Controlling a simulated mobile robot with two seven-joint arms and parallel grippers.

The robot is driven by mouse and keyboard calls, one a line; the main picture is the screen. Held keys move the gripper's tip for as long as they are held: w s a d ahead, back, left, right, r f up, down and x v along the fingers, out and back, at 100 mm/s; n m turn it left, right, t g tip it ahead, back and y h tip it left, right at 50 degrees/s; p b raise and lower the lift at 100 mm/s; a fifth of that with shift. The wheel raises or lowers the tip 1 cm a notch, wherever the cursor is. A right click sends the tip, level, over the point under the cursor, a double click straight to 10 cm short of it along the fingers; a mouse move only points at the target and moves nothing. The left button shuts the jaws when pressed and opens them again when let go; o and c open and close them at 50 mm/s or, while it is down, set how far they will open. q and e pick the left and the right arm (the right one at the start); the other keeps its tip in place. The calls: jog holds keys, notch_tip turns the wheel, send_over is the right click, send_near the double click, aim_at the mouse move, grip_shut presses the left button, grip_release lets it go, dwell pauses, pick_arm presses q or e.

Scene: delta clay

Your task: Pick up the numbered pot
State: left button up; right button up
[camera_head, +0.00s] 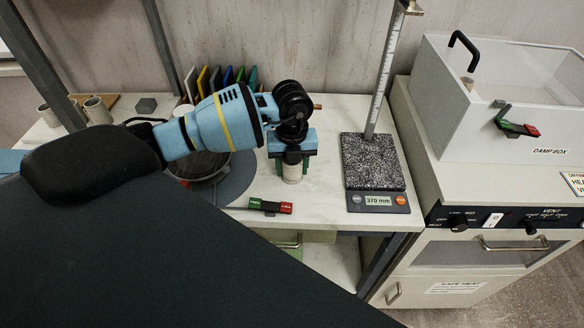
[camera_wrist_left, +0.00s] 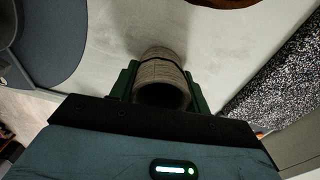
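A small pale clay pot (camera_head: 292,173) is at my left gripper (camera_head: 292,168) over the front middle of the worktop in the head view. In the left wrist view, the pot (camera_wrist_left: 160,73) sits between the two green fingers (camera_wrist_left: 160,90), its dark mouth toward the camera. The fingers lie against both its sides with no clear gap. I see no number on it, and I cannot tell whether its base touches the worktop. My right gripper is not in view.
A round wheel (camera_head: 203,165) stands left of the gripper. A height gauge with a speckled slab (camera_head: 372,162) stands to the right. A green and red piece (camera_head: 270,206) lies in front. Other pots (camera_head: 97,110) stand back left. The damp box (camera_head: 500,90) is far right.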

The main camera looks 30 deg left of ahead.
pick_arm(q)
jog(key=c, duration=0.5)
jog(key=shift+o, duration=0.2)
notch_tip(320, 180, up, 10)
